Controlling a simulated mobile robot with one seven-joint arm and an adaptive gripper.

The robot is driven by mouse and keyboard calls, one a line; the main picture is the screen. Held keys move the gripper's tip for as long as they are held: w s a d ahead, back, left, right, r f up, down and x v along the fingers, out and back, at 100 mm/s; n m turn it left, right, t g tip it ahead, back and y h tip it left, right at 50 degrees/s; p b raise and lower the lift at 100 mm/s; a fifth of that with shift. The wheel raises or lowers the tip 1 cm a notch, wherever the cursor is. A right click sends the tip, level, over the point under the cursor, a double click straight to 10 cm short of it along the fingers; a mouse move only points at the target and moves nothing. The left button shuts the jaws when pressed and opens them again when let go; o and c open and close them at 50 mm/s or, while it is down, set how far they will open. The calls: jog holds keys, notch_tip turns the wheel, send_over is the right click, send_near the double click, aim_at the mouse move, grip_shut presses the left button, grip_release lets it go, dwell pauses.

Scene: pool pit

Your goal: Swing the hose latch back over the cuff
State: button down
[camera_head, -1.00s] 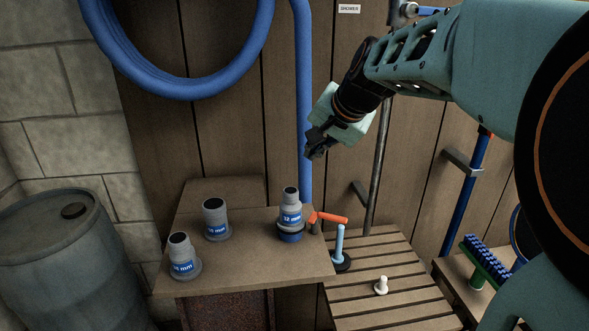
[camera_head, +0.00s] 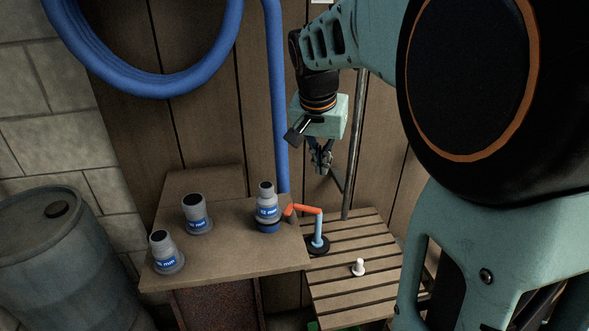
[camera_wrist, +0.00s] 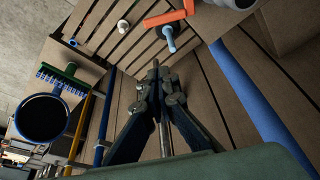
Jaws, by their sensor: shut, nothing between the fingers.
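The orange latch arm (camera_head: 304,209) stands beside the grey 32 mm fitting (camera_head: 267,197), which sits in a dark blue cuff (camera_head: 268,226) at the bench's right edge. The arm bends at its right end, where a light blue post (camera_head: 318,230) stands upright from a black ring. In the wrist view the orange arm (camera_wrist: 167,18) and light blue post (camera_wrist: 169,40) show at the top, beyond the fingertips. My gripper (camera_head: 322,168) is above and behind the post, pointing down, shut and empty, apart from the latch. Its closed fingers also show in the wrist view (camera_wrist: 157,78).
Two more grey fittings (camera_head: 196,214) (camera_head: 164,252) stand on the bench (camera_head: 225,255). A small white peg (camera_head: 358,267) stands on the slatted bench (camera_head: 350,290). A blue hose (camera_head: 277,110) and a metal pole (camera_head: 353,150) rise behind. A barrel (camera_head: 70,265) stands at left.

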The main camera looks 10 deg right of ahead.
aim_at(313, 211)
notch_tip(313, 211, down, 9)
jog(key=shift+s+a+f+p, duration=0.2)
jog(key=shift+s+p, duration=0.15)
jog(key=shift+p, duration=0.1)
dwell(0.3)
dwell(0.4)
jog(key=s+m+b, duration=0.1)
jog(key=m, duration=0.1)
jog(key=s+a+m+h+b, duration=0.1)
jog(key=m, duration=0.1)
jog(key=shift+s+a+f+g+b, duration=0.1)
jog(key=shift+f+g+b, duration=0.05)
jog(key=shift+g+b, duration=0.2)
jog(key=m, duration=0.1)
jog(key=s+a+m+g+b, duration=0.1)
jog(key=m, duration=0.1)
jog(key=shift+h, duration=0.3)
jog(key=m, duration=0.1)
jog(key=s+a+m+g, duration=0.1)
jog(key=m, duration=0.1)
jog(key=shift+a, duration=0.2)
jog(key=shift+w+r, duration=0.1)
jog(key=shift+r, duration=0.1)
